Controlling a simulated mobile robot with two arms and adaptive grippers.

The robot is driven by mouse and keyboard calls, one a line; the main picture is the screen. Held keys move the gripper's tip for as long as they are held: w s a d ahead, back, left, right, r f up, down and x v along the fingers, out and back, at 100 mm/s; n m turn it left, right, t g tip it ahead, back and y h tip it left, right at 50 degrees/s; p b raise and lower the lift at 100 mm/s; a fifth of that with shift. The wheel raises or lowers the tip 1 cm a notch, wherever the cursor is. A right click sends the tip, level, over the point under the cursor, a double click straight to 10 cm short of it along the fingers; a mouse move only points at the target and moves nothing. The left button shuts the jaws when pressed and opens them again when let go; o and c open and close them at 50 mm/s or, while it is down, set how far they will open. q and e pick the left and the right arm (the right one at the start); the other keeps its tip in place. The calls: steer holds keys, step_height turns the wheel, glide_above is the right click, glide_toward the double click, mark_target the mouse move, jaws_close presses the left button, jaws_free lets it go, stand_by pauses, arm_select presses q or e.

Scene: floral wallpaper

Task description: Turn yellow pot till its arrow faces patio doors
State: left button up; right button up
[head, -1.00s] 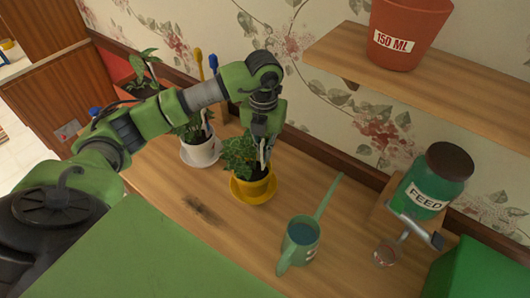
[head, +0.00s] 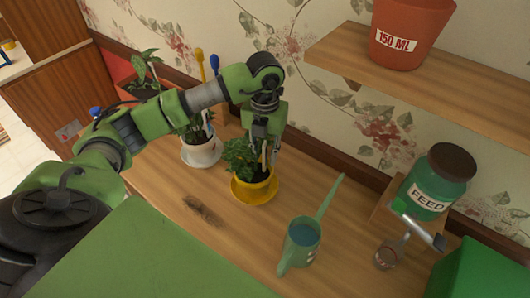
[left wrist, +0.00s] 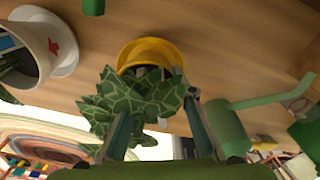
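The yellow pot (head: 262,192) stands upright on a yellow saucer (head: 241,199) on the wooden bench, with a leafy plant in it. Its rim shows in the left wrist view (left wrist: 150,46), partly covered by patterned leaves. I see no arrow on the visible part of the pot. My left gripper (head: 266,156) is above the pot, at the right side of the leaves, pointing down. In the left wrist view its two fingers (left wrist: 158,112) are spread, with leaves between them and nothing clamped. Whether a finger touches the pot is unclear. My right gripper and the patio doors are not recognisable.
A white pot (head: 203,153) on a white saucer stands left of the yellow one. A green watering can (head: 301,240) stands to the right, its spout towards the wall. A FEED jar (head: 437,180) with a dispenser is further right, under a shelf (head: 430,80). Bare bench lies in front.

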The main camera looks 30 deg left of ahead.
arm_select(q)
step_height(320, 180, up, 12)
stand_by(0.6)
stand_by(0.5)
